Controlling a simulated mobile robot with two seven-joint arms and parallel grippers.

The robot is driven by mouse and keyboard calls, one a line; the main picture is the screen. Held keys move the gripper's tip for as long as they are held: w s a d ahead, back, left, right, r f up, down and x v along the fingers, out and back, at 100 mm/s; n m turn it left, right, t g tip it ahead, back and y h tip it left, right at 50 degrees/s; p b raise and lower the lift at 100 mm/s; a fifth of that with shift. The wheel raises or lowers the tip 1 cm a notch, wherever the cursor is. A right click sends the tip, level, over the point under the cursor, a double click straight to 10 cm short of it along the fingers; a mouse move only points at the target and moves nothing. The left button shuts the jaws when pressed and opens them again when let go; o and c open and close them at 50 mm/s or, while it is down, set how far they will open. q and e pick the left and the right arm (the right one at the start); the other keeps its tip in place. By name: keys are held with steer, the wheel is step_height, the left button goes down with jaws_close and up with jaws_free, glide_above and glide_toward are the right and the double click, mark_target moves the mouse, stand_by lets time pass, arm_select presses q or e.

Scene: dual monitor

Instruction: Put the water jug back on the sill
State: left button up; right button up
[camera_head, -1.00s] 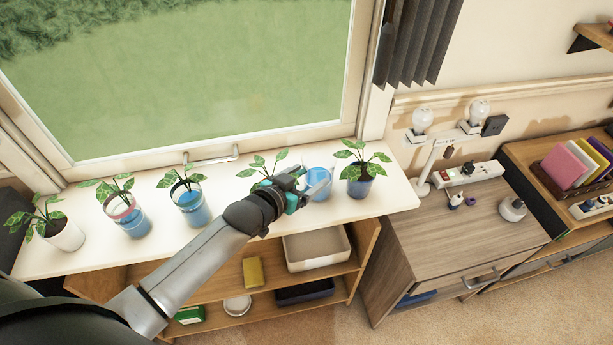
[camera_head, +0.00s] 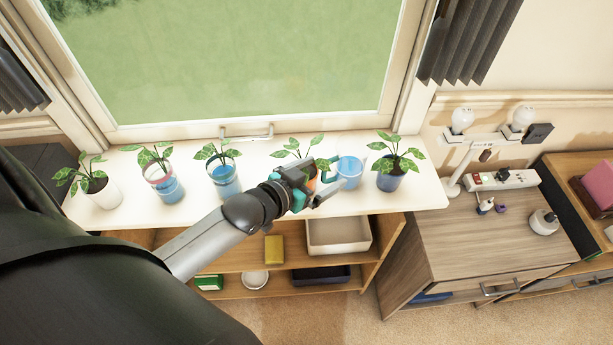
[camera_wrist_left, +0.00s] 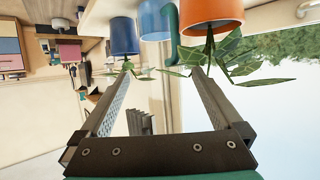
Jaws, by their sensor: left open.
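The water jug (camera_head: 350,172) is light blue and see-through, with a teal handle. It stands upright on the white sill (camera_head: 265,208), between the orange pot (camera_head: 311,182) and the dark blue pot (camera_head: 389,181). My left gripper (camera_head: 328,184) is open and empty, just left of the jug near its handle. In the left wrist view, which is upside down, the jug (camera_wrist_left: 155,22) and its handle lie beyond the spread fingers (camera_wrist_left: 162,75), apart from them. My gripper partly hides the orange pot in the head view. My right gripper is not in view.
Potted plants line the sill to the left: a white pot (camera_head: 105,194) and two bluish glass pots (camera_head: 168,188) (camera_head: 226,182). The window stands behind. Below are shelves with a beige bin (camera_head: 338,236). A wooden cabinet (camera_head: 480,235) with lamps and a power strip is at the right.

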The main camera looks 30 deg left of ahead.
arm_select(q)
steer(key=shift+v, duration=2.55)
steer(key=shift+d, duration=0.1)
steer(key=s+d+f+g+y, duration=0.1)
steer(key=s+d+f+g, duration=0.1)
steer(key=s+g, duration=0.45)
steer(key=s+d+f+g+y, duration=0.1)
steer(key=s+d+g+y, duration=0.15)
steer(key=s, duration=0.65)
step_height(320, 180, down, 28)
steer(key=s+g+b, duration=0.2)
steer(key=b, duration=0.4)
steer(key=s+a+f+b, duration=0.1)
steer(key=s+f+b, duration=0.1)
steer(key=s+f, duration=0.5)
steer(key=s+a+f+g+b, duration=0.1)
steer(key=s+a+f+b, duration=0.1)
steer(key=s+f, duration=0.5)
step_height(320, 180, down, 5)
steer(key=shift+s+r+b, duration=0.1)
steer(key=shift+s+b, duration=0.3)
steer(key=shift+b, duration=0.2)
